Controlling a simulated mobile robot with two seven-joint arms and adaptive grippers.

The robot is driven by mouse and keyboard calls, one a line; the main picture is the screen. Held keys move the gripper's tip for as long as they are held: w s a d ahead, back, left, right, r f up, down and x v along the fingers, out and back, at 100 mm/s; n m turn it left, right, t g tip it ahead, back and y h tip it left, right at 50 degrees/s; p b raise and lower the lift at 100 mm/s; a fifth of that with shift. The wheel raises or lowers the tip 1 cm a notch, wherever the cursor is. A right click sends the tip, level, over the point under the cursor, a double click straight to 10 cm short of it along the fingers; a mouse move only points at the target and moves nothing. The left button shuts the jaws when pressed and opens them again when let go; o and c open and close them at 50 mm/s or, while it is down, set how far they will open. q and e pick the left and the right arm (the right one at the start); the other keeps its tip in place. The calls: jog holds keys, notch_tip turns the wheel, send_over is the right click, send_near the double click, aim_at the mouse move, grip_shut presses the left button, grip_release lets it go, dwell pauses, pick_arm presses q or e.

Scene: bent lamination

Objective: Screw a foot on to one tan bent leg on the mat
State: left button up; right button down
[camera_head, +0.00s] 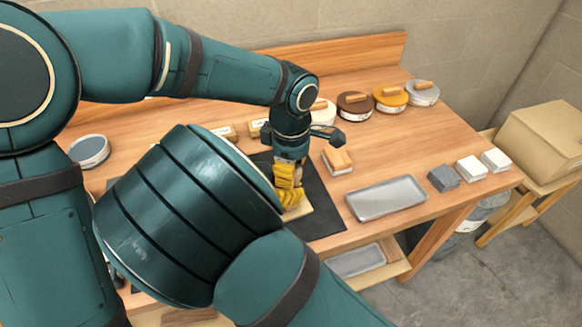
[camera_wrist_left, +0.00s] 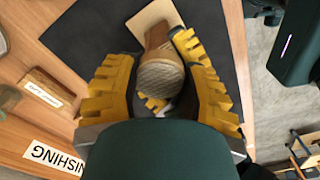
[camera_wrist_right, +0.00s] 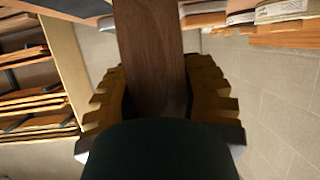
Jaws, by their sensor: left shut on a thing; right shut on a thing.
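A tan flat piece of a bent leg (camera_head: 296,213) lies on the dark mat (camera_head: 322,200); its pale board also shows in the left wrist view (camera_wrist_left: 155,18). My left gripper (camera_head: 290,165) comes down from above. In the left wrist view its yellow fingers (camera_wrist_left: 160,95) flank a round foot (camera_wrist_left: 160,78) with a ribbed end. More yellow finger parts show close under the foot. My right gripper (camera_wrist_right: 160,100) is shut on a flat wooden piece (camera_wrist_right: 152,50), dark brown in shade, which looks like part of the leg. Whether foot and leg touch is hidden.
A metal tray (camera_head: 385,198), a grey block (camera_head: 443,178) and white blocks (camera_head: 471,168) stand to the right of the mat. A wood-topped block (camera_head: 338,160) lies beside the mat. Several lidded tins (camera_head: 355,105) line the back.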

pick_arm(q)
jog(key=o, duration=1.2)
jog(key=shift+o, duration=0.2)
jog(key=shift+r, duration=0.1)
jog(key=shift+r, duration=2.15)
jog(key=shift+r+n, duration=1.6)
jog(key=shift+r, duration=0.15)
